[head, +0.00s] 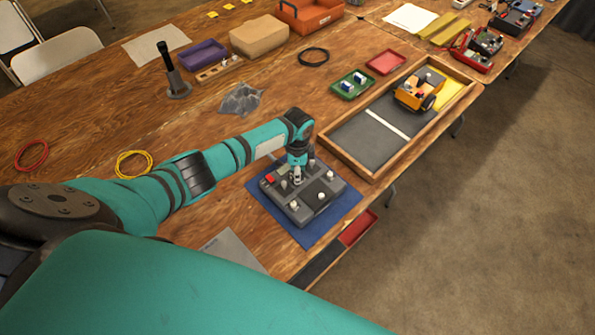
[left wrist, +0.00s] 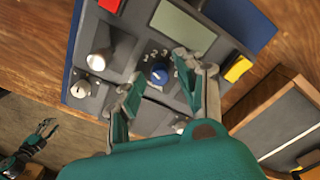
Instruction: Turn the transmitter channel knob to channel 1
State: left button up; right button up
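The grey transmitter (head: 318,196) lies on a blue mat (head: 340,212) near the table's front edge. In the left wrist view its blue channel knob (left wrist: 160,74) has small pale numbers around its upper side; which one it points at is too small to read surely. My left gripper (head: 297,173) is above the transmitter. In the left wrist view the left gripper (left wrist: 154,78) is open, with one finger on each side of the knob and no clear contact. In the head view the gripper hides the knob. My right gripper (left wrist: 42,137) shows small at the lower left of the wrist view.
On the transmitter, a red block (left wrist: 110,5), a grey screen (left wrist: 184,27), a yellow switch (left wrist: 238,69) and a white-tipped stick (left wrist: 97,64) surround the knob. A wooden-rimmed pit (head: 352,172) with a yellow truck (head: 414,91) stands to the right.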

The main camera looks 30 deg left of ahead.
pick_arm(q)
notch_tip(320, 180, up, 12)
dwell(0.7)
dwell(0.4)
